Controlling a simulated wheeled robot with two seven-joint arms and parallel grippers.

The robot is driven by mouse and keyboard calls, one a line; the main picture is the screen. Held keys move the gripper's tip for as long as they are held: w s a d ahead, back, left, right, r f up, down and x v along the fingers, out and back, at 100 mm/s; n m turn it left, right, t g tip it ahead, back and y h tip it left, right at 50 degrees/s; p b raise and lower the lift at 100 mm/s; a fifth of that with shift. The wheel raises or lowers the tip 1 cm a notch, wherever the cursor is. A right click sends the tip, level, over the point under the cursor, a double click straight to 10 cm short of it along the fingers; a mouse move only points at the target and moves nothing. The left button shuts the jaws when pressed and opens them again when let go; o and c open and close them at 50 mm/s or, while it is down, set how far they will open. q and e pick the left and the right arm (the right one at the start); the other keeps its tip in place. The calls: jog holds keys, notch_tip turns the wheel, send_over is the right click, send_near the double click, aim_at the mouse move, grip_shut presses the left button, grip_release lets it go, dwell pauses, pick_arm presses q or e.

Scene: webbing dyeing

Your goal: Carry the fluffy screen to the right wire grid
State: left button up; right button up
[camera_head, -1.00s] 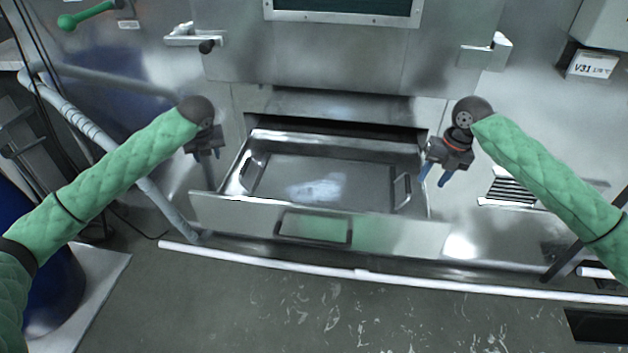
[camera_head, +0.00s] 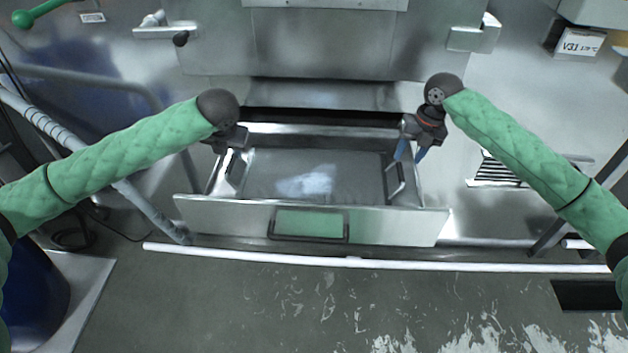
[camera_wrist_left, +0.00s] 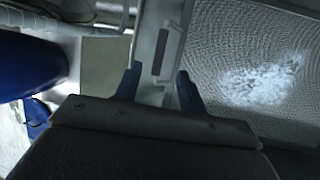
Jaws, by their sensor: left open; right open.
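The fluffy screen (camera_head: 345,170) lies flat inside the open drawer, a grey mesh panel with a white fluffy patch and a raised handle at each side. In the left wrist view the screen's mesh (camera_wrist_left: 225,55) and white patch fill the right side. My left gripper (camera_wrist_left: 158,86) is open, its blue fingers either side of the left handle strip; I cannot tell if they touch it. In the head view its fingers are mostly hidden behind the wrist. My right gripper (camera_head: 411,152) is open and empty, fingers pointing down just above the right handle (camera_head: 395,180). I cannot make out the right wire grid.
The steel drawer (camera_head: 400,222) is pulled out of the machine, its front wall nearest me. A white pipe (camera_head: 350,262) runs along the floor before it. A slatted vent (camera_head: 498,170) is at the right. The floor in front is clear.

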aim_at(231, 162)
pick_arm(q)
jog(key=shift+x, duration=3.75)
pick_arm(e)
jog(key=shift+a+f, duration=0.25)
jog(key=shift+f, duration=1)
jog(key=shift+a+f, duration=0.2)
jog(key=shift+f, duration=1)
jog(key=shift+a+f, duration=0.25)
jog(key=shift+f, duration=1)
pick_arm(q)
jog(key=shift+c, duration=0.2)
pick_arm(e)
jog(key=shift+c, duration=0.2)
pick_arm(q)
grip_shut()
pick_arm(e)
grip_shut()
pick_arm(q)
jog(key=shift+r, duration=0.1)
pick_arm(e)
jog(key=shift+r, duration=0.1)
